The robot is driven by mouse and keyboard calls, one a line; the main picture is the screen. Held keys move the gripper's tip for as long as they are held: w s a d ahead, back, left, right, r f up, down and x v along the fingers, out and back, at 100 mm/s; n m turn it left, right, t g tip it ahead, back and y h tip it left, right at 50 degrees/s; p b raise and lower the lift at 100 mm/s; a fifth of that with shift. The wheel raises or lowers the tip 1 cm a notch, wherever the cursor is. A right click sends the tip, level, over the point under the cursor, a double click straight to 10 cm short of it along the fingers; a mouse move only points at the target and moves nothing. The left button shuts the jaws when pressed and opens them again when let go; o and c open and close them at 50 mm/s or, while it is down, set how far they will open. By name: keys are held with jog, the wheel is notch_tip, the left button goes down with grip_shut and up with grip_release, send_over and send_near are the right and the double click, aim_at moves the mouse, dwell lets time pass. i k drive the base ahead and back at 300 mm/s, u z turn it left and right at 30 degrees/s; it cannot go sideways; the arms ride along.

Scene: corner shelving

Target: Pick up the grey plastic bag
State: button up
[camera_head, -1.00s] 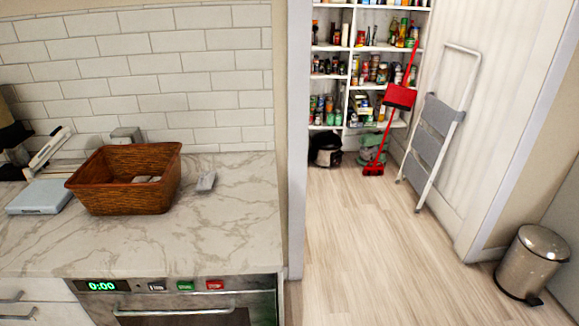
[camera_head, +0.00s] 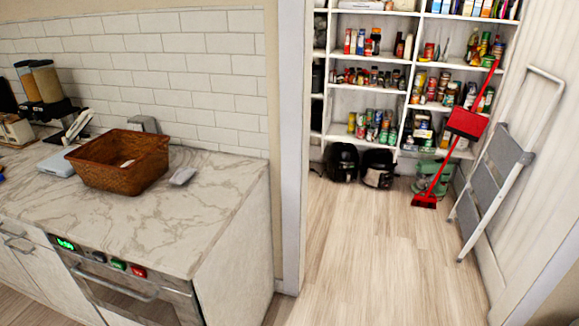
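I cannot pick out a grey plastic bag for certain. A small light grey item (camera_head: 183,176) lies on the marble counter, just right of the brown wicker basket (camera_head: 118,160); it is too small to tell what it is. My gripper is not in view.
The marble counter (camera_head: 215,190) stands at left above an oven (camera_head: 130,285). Through the doorway are stocked pantry shelves (camera_head: 400,62), two black appliances (camera_head: 343,162) on the floor, a red broom and dustpan (camera_head: 467,123), and a folded step ladder (camera_head: 490,180). The wooden floor (camera_head: 375,260) between is clear.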

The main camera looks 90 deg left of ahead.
aim_at(183, 174)
jog(key=i, duration=0.95)
jog(key=u, duration=3.2)
jog(key=i, duration=2.3)
jog(key=u, duration=2)
jog(key=i, duration=0.6)
jog(key=z, duration=0.6)
